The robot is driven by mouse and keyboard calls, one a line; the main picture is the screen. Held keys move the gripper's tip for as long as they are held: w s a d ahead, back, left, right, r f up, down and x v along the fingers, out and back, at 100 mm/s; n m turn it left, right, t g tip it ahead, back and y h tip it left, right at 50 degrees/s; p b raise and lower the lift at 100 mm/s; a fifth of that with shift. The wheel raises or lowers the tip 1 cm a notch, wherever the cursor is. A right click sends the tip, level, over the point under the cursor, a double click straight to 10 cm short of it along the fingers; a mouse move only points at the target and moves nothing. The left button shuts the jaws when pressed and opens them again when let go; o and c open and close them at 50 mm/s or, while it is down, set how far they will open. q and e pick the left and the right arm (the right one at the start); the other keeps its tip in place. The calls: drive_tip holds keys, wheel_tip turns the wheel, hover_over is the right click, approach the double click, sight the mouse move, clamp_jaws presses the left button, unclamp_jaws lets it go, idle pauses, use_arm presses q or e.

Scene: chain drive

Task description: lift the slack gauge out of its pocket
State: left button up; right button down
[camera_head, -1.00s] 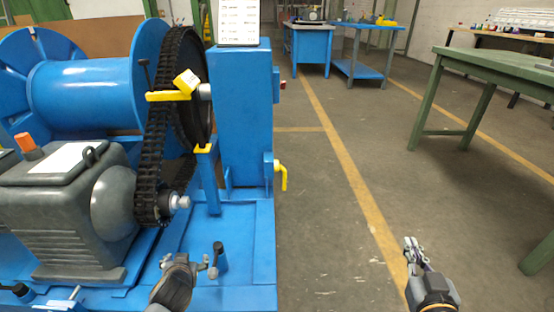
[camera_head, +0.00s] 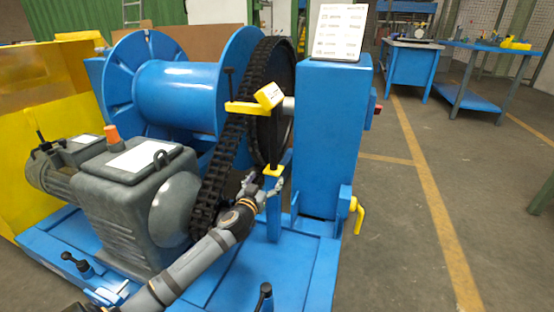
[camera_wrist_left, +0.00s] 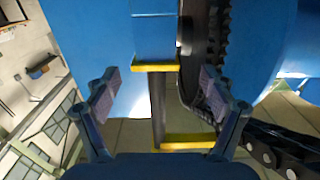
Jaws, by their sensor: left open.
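A blue post (camera_head: 273,212) with a yellow top (camera_head: 272,170) stands in front of the black chain wheel. I take this as the gauge's pocket, though I cannot be sure. My left gripper (camera_head: 262,187) is at the post just below the yellow top. In the left wrist view my open fingers (camera_wrist_left: 158,82) stand on either side of a thin dark upright bar (camera_wrist_left: 157,108), apart from it. A yellow edge (camera_wrist_left: 155,66) and a second yellow strip (camera_wrist_left: 188,141) lie at the bar's two ends. My right gripper is out of view.
The black chain (camera_head: 222,160) runs close to the left of my gripper. A yellow arm with a block (camera_head: 268,96) sits above. A blue column (camera_head: 328,140) with a white chart (camera_head: 338,32) stands right, and a grey motor (camera_head: 135,195) left.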

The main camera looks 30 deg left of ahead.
sight(274, 170)
use_arm(q)
drive_tip(key=shift+w+a+r, duration=0.1)
drive_tip(key=shift+w, duration=0.5)
drive_tip(key=x, duration=0.1)
drive_tip(key=b+x, duration=0.1)
drive_tip(key=x, duration=0.1)
drive_tip(key=f+b+x, duration=0.1)
drive_tip(key=shift+w+d, duration=0.2)
drive_tip(key=shift+d, duration=0.05)
drive_tip(key=shift+w+a+r, duration=0.1)
drive_tip(key=shift+w+r, duration=0.05)
drive_tip(key=shift+w, duration=0.3)
drive_tip(key=c, duration=1.7)
drive_tip(key=shift+r, duration=0.3)
clamp_jaws()
drive_tip(key=shift+f, duration=0.1)
